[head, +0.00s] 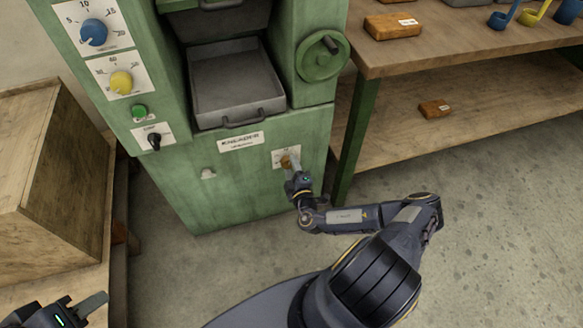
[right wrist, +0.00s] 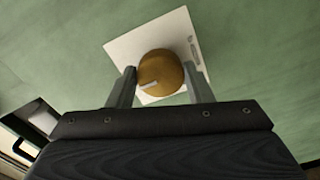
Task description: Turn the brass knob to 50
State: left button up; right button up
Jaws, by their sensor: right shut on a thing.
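The brass knob (head: 286,162) sits on a white scale plate (head: 279,155) low on the front of the green machine. In the right wrist view the knob (right wrist: 160,73) is round, with a pale pointer mark toward its lower left. My right gripper (head: 291,163) is at the knob, and its fingers (right wrist: 160,88) stand on either side of it, shut on it. The plate's markings are mostly hidden or too small to read. My left gripper (head: 88,310) is at the lower left, away from the machine; only part of it shows.
The green machine (head: 215,180) also carries a blue knob (head: 93,32), a yellow knob (head: 121,82), a green button (head: 139,111), a black switch (head: 154,141), a grey drawer (head: 235,85) and a handwheel (head: 322,56). A wooden bench (head: 440,50) stands right, a wooden crate (head: 60,190) left.

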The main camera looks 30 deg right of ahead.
jog(key=shift+f, duration=0.1)
jog(key=o, duration=1)
jog(key=shift+s, duration=0.1)
jog(key=p+v, duration=0.1)
jog(key=v, duration=0.6)
jog(key=shift+s+a, duration=0.1)
jog(key=shift+s, duration=0.2)
